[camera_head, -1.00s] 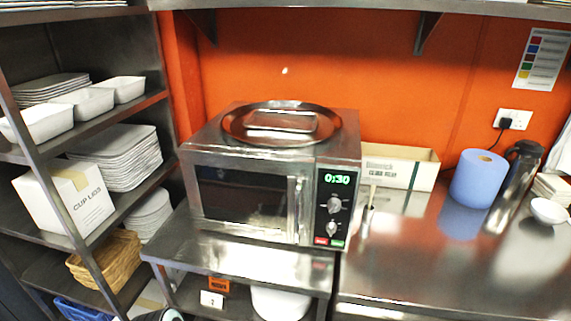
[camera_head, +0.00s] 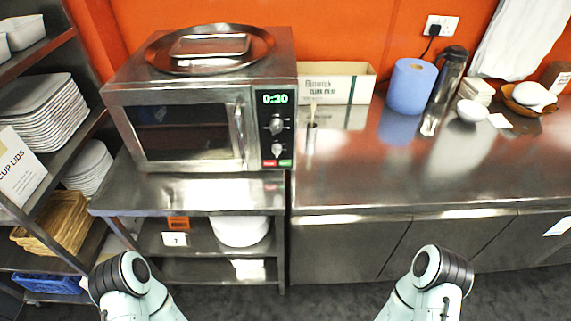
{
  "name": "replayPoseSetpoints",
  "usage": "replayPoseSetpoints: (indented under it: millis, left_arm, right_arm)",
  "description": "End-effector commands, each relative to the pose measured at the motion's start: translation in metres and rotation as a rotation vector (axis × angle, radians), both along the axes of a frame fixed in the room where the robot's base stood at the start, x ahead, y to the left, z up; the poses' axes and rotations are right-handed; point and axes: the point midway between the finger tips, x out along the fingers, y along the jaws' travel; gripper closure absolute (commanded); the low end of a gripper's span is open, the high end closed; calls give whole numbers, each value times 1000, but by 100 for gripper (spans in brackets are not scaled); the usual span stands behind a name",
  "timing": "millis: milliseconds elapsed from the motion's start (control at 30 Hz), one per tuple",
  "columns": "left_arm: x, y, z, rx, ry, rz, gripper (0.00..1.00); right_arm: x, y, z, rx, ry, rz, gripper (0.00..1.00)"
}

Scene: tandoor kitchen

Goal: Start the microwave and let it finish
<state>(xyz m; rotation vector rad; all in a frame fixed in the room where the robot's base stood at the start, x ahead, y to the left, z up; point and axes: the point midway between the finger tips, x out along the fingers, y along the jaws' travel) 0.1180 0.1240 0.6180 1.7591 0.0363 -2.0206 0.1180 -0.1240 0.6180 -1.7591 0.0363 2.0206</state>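The steel microwave (camera_head: 185,130) stands on a steel stand at the left of the counter, its door shut. Its green display (camera_head: 275,98) reads 0:30. The door window is dark and I cannot tell what is inside. Parts of my two arms show at the bottom of the view, but neither gripper is in view.
A round steel tray (camera_head: 209,50) lies on top of the microwave. The steel counter (camera_head: 370,170) to the right holds a long carton (camera_head: 338,83), a blue paper roll (camera_head: 411,86) and a dark flask (camera_head: 444,92). A loaded shelf rack (camera_head: 85,130) stands at the left.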

Motion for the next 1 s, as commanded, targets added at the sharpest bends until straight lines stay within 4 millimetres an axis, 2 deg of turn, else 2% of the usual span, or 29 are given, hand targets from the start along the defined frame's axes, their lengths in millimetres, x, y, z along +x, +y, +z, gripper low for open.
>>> replayPoseSetpoints:
  millis: [67,200,267,1000]
  left_arm:
    - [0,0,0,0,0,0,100]
    - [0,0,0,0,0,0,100]
    - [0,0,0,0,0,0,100]
    - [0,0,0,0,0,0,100]
  right_arm:
    - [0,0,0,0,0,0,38]
    - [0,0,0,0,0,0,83]
    - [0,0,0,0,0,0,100]
    - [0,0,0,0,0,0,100]
